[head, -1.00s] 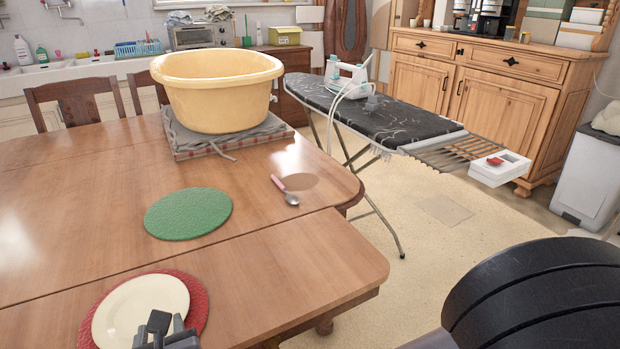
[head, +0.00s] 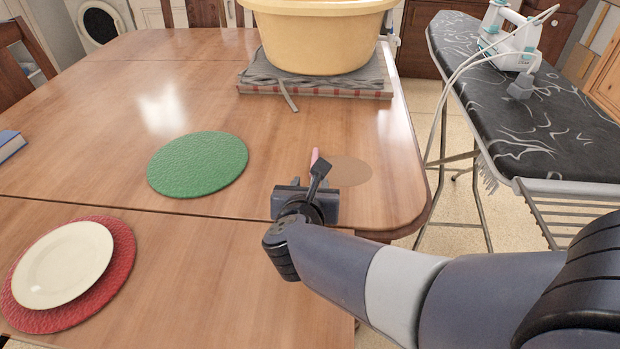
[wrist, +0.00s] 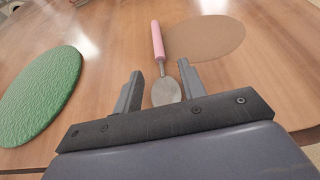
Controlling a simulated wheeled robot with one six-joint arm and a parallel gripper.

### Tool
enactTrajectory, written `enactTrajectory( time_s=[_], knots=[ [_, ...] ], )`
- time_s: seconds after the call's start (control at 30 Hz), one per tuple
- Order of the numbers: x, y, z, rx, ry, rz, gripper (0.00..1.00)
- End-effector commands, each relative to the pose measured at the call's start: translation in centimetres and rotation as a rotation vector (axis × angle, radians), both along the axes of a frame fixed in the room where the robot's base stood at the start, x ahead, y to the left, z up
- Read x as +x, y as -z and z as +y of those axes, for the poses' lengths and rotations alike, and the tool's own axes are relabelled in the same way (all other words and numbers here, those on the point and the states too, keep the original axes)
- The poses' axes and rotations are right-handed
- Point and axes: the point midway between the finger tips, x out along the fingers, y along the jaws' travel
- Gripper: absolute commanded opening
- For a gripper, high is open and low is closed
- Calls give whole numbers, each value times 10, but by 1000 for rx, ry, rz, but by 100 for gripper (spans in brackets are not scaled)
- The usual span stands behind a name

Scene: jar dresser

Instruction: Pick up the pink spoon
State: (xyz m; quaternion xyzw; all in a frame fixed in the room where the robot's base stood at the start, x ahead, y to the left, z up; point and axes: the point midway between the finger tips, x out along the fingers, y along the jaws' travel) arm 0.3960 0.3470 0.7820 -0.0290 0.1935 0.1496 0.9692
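The pink spoon lies on the wooden table; in the head view only its pink handle (head: 314,156) shows, the rest hidden behind my gripper (head: 306,188). In the wrist view the whole spoon (wrist: 158,41) shows, with its pink handle pointing away and its metal bowl toward me. My gripper (wrist: 158,82) is open, with one finger on each side of the spoon's bowl in the picture. The right finger is close beside the bowl. I cannot tell the height of the fingers above the table. Nothing is held.
A green round mat (head: 198,163) lies left of the spoon, and a tan round patch (head: 345,171) right of it. A white plate (head: 62,266) rests on a red mat (head: 125,270). A yellow tub (head: 325,40) stands behind; an ironing board (head: 520,110) is at right.

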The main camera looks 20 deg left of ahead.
Motion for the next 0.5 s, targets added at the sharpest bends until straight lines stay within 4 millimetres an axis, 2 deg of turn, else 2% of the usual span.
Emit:
enactTrajectory(
  time_s=[0.03,0.2,0.43,0.5],
  knots=[
    [9,3,2,-1,3,0,39],
    [23,9,7,-1,2,0,39],
    [25,9,8,0,0,0,39],
    [25,9,8,0,0,0,35]
  ],
)
